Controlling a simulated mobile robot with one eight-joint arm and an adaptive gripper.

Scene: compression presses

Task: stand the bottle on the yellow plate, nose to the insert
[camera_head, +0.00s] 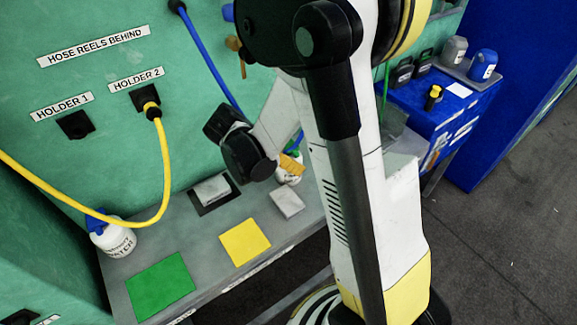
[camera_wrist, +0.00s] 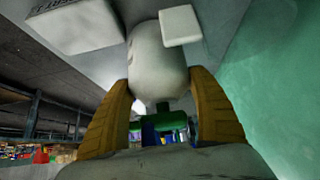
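The white bottle (camera_head: 287,178) is at the back of the grey bench, right of the black mat. The yellow plate (camera_head: 245,242) lies bare toward the bench front. A pale block (camera_head: 287,203) lies in front of the bottle; I cannot tell whether it is the insert.
A green plate (camera_head: 160,286) lies left of the yellow one. Another white bottle (camera_head: 113,240) with a blue top stands at the bench's left end, below a yellow hose (camera_head: 165,175). A pale block (camera_head: 211,189) lies on the black mat. A green wall closes the back.

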